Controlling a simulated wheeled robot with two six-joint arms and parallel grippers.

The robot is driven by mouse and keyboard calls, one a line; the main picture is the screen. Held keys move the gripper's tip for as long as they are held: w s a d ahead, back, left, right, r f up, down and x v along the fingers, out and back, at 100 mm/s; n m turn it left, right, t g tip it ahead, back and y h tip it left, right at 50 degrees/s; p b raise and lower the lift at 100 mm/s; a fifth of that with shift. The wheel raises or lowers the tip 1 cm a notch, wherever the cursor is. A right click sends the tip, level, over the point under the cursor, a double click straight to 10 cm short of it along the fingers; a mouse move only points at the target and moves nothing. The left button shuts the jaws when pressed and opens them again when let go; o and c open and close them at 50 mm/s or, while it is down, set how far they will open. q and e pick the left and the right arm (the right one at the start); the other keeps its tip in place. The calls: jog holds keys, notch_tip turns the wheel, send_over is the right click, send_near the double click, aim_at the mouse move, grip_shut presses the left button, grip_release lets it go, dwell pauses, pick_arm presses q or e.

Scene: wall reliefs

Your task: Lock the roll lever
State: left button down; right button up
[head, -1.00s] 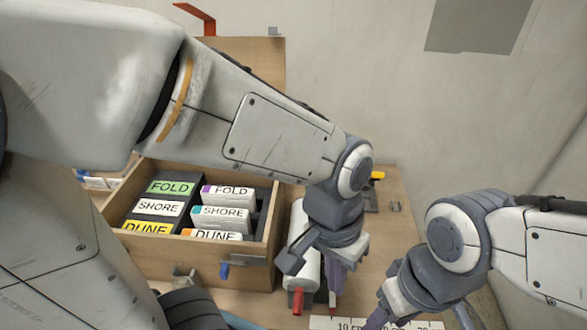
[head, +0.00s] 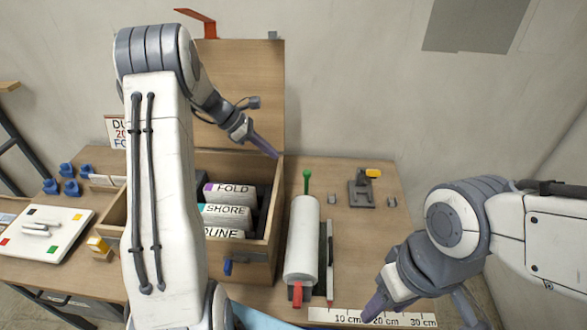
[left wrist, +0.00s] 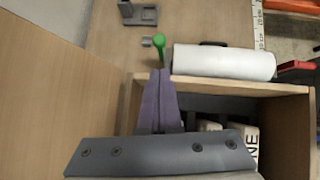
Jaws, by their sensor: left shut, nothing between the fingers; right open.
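A white roll (head: 302,240) lies lengthwise on the table, right of the wooden box. A green lever with a round knob (head: 307,180) sits at its far end, pointing away from the near edge. A red piece (head: 297,295) is at its near end. My left gripper (head: 276,154) is shut and empty, above the box's back right corner by the raised lid, left of the green lever. In the left wrist view its purple fingers (left wrist: 160,75) point at the green lever (left wrist: 159,50); contact cannot be told. My right gripper (head: 374,306) is open, near the ruler.
The wooden box (head: 262,255) holds labelled blocks, and its lid (head: 245,90) stands open. A grey fixture with a yellow handle (head: 372,173) stands right of the roll. A dark bar (head: 329,262) lies alongside the roll. The table right of it is mostly clear.

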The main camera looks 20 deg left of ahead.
pick_arm(q)
jog(key=shift+d+f, duration=0.1)
jog(key=p, duration=0.2)
send_near(306, 185)
jog(key=shift+w+d+f, duration=0.3)
jog(key=shift+w+d, duration=0.1)
jog(key=shift+d, duration=0.1)
jog(key=shift+w+d+f, duration=0.25)
jog(key=shift+w+d, duration=0.2)
jog(key=shift+d, duration=0.1)
pick_arm(e)
jog(key=shift+r, duration=0.75)
jog(key=shift+r, duration=0.1)
